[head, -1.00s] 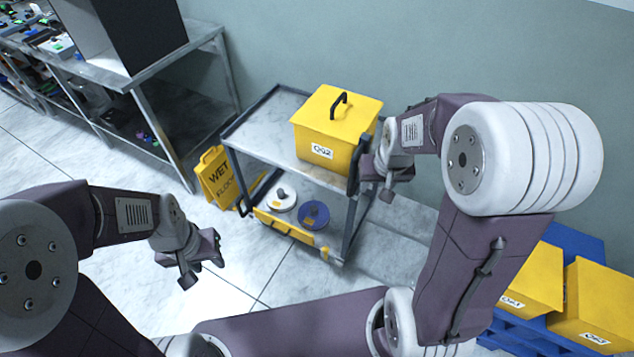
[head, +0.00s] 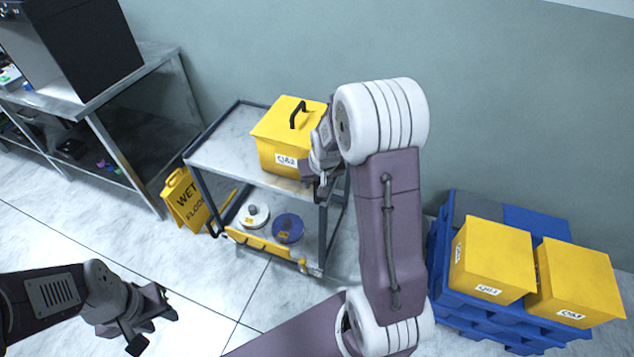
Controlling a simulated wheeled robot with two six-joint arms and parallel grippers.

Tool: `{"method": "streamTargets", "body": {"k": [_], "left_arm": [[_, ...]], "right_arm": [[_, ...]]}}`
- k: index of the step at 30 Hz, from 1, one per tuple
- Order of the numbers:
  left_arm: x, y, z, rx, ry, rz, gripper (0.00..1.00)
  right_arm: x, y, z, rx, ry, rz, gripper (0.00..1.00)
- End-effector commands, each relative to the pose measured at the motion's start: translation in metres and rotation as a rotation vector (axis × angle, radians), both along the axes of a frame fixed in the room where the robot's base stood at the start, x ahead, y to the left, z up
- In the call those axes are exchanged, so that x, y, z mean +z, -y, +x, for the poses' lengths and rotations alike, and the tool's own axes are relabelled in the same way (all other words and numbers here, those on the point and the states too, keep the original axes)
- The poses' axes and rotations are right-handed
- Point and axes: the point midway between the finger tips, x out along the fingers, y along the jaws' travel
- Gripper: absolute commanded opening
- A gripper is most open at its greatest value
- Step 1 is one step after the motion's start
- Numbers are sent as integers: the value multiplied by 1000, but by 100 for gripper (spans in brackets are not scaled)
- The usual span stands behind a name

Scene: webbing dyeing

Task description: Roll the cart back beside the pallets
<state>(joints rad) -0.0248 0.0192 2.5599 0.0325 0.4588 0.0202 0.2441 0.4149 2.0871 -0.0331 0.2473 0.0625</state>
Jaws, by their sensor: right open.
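The grey metal cart (head: 222,148) stands against the wall, left of the blue pallets (head: 465,311). A yellow lidded box (head: 283,127) with a black handle, labelled Q62, sits on its top shelf. My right gripper (head: 320,185) is at the cart's right end, beside the box; it is open, and my arm hides part of that end. I cannot tell whether it touches the cart. My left gripper (head: 152,326) is over the floor at lower left, away from the cart, its fingers apart with nothing between them.
Two yellow boxes (head: 490,262) (head: 577,280) sit on the pallets. A yellow wet floor sign (head: 184,203) stands at the cart's left. White (head: 254,216) and blue (head: 288,228) spools lie on the lower shelf. A steel bench (head: 140,75) is at left. Floor shows between cart and pallets.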

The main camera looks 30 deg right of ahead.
Motion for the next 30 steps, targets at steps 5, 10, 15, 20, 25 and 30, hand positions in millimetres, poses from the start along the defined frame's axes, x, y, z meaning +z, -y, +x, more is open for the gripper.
{"method": "streamTargets", "body": {"k": [5, 10, 15, 20, 25, 30], "left_arm": [[0, 0, 0, 0, 0, 0, 36], [0, 0, 0, 0, 0, 0, 36], [0, 0, 0, 0, 0, 0, 36], [0, 0, 0, 0, 0, 0, 36], [0, 0, 0, 0, 0, 0, 36], [0, 0, 0, 0, 0, 0, 36]], "right_arm": [[-4, 1, 2, 0, 1, 0, 43], [-3, 0, 2, 0, 1, 0, 29], [-3, 0, 2, 0, 0, 0, 0], [-3, 0, 1, 0, 0, 0, 0], [-3, 0, 1, 0, 0, 0, 0], [-3, 0, 1, 0, 0, 0, 0]]}}
